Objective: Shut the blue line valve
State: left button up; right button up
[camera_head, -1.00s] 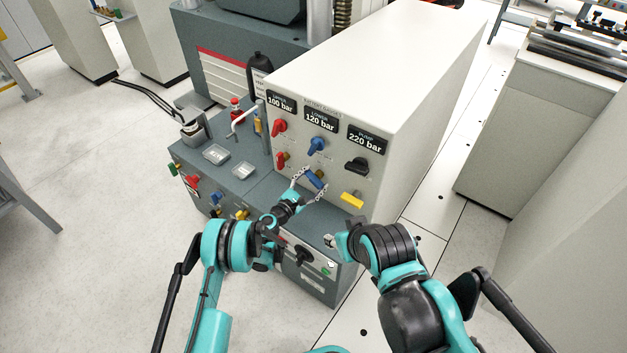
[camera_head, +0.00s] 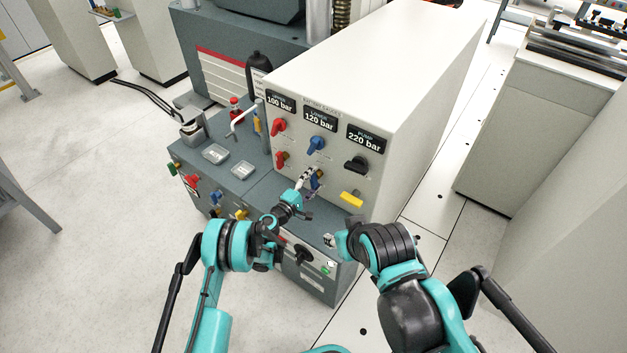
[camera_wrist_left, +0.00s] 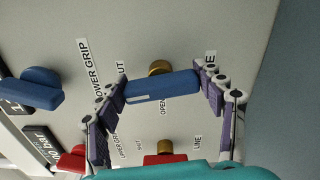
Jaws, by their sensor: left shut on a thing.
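The blue line valve handle (camera_head: 318,178) is on the front of the light grey cabinet, below the blue lower grip knob (camera_head: 317,144). My left gripper (camera_head: 311,181) is at this handle. In the left wrist view the handle (camera_wrist_left: 163,87) lies lengthwise between the two purple-padded fingers, over a brass hub (camera_wrist_left: 159,68). The left gripper (camera_wrist_left: 161,98) is shut on the handle, with a finger against each end. Printed labels, among them OPEN and LINE, show around it, partly covered. My right arm is folded at lower right; its fingers cannot be made out clearly.
Red line handle (camera_head: 282,159) is left of the blue one and close below it in the wrist view (camera_wrist_left: 164,159). Black knob (camera_head: 356,164) and yellow handle (camera_head: 351,199) are to the right.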

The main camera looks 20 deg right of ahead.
pick_arm(q)
jog(key=shift+m, duration=0.8)
jog(key=o, duration=1.2)
jog(key=shift+d, duration=0.1)
jog(key=shift+c, duration=0.2)
